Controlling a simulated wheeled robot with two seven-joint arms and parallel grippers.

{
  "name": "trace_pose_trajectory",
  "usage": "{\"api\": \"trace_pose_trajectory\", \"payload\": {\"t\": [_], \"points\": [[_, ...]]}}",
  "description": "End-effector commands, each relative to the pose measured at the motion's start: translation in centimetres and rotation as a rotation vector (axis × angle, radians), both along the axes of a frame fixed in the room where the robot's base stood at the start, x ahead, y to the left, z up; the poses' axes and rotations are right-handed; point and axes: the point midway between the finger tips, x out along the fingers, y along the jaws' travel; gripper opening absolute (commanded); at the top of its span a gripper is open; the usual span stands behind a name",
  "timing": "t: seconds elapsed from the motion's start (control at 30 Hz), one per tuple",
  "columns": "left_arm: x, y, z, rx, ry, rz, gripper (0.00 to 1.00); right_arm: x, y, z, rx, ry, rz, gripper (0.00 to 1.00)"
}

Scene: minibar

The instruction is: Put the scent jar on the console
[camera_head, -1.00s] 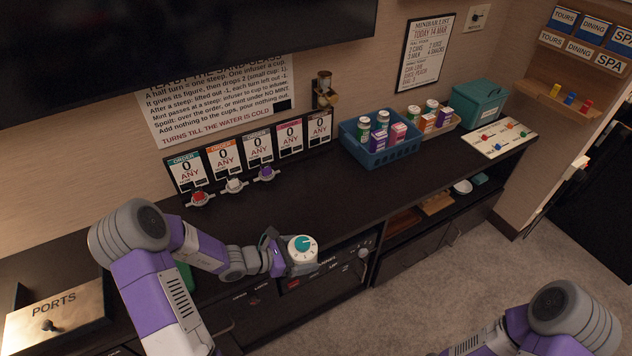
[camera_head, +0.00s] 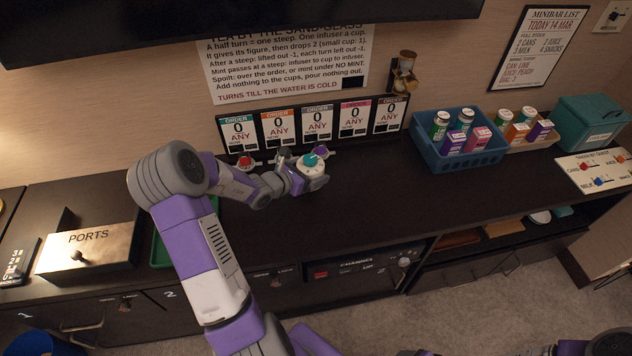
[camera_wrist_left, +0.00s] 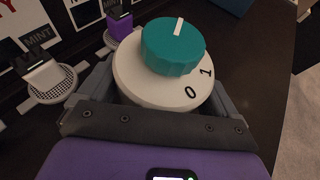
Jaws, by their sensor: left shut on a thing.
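The scent jar (camera_head: 312,167) is a round white jar with a teal knob on top; the marks 0 and 1 show in the left wrist view (camera_wrist_left: 165,75). My left gripper (camera_head: 301,176) is shut on it, with a finger on either side. The jar looks upright. It is over the dark console top (camera_head: 350,215), in front of the order cards; I cannot tell whether its base touches the surface. Its underside is hidden. My right gripper is out of view.
Red (camera_head: 245,161), white (camera_wrist_left: 42,72) and purple (camera_wrist_left: 119,22) infusers stand close to the jar, below the order cards (camera_head: 317,125). A blue basket (camera_head: 455,160) of cans and cartons stands to the right. A brass PORTS box (camera_head: 88,250) is at left. The console's front middle is clear.

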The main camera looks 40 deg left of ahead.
Motion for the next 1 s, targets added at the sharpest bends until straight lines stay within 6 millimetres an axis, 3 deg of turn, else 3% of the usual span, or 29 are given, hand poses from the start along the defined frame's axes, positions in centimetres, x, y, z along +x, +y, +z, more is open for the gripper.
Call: {"api": "trace_pose_trajectory", "payload": {"t": [0.3, 0.7, 0.73, 0.77, 1.0], "points": [[0.0, 0.0, -3.7, 0.000, -0.002, 0.000, 0.55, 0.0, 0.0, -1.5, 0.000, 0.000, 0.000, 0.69], [0.1, 0.0, -4.2, 0.003, -0.002, -0.001, 0.55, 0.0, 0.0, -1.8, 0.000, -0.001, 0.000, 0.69], [0.0, 0.0, -4.2, 0.002, -0.001, -0.001, 0.95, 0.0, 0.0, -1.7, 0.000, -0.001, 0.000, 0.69], [0.0, 0.0, -4.2, 0.002, -0.001, -0.001, 1.00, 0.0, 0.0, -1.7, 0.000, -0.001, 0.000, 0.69], [0.0, 0.0, -4.1, 0.002, -0.001, -0.001, 1.00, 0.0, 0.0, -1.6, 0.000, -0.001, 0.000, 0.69]]}}
